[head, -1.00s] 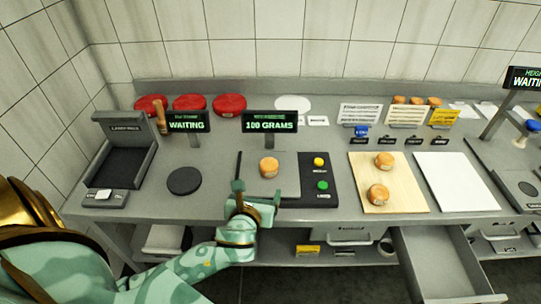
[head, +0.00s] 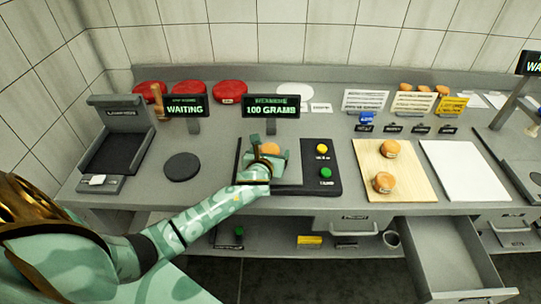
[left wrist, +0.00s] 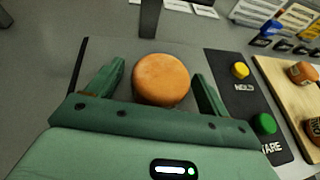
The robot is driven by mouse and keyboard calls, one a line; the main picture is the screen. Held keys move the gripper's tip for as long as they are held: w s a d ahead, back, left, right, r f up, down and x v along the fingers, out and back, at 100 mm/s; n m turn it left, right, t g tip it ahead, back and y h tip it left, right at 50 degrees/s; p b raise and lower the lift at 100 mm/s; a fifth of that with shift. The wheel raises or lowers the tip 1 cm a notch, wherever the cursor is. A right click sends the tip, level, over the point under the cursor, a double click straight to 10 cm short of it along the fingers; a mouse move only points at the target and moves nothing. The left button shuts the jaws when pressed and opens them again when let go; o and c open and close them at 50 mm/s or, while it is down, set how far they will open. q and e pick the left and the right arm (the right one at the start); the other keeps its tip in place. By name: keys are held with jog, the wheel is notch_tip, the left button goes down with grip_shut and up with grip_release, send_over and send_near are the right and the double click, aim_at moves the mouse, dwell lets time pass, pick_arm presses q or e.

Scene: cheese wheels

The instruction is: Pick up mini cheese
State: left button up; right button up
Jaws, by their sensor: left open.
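An orange mini cheese (head: 270,149) sits on the scale plate (head: 290,176), under a display reading 100 GRAMS. It also shows in the left wrist view (left wrist: 161,79), a round cheese with a smooth top. My left gripper (head: 265,157) is over the scale with its fingers open, one on each side of the cheese. In the left wrist view the fingers (left wrist: 158,88) stand apart from the cheese, with small gaps showing. The gripper hides part of the cheese in the head view. My right gripper is not in view.
Two more cheeses (head: 384,182) lie on a wooden board (head: 412,190) to the right, beside a white board (head: 465,170). Yellow and green buttons (head: 325,173) are on the scale's right side. A drawer (head: 455,255) stands open below the counter. Red cheese wheels (head: 190,88) are at the back left.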

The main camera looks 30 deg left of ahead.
pick_arm(q)
jog(key=shift+r, duration=0.1)
jog(key=shift+c, duration=0.9)
jog(key=c, duration=1)
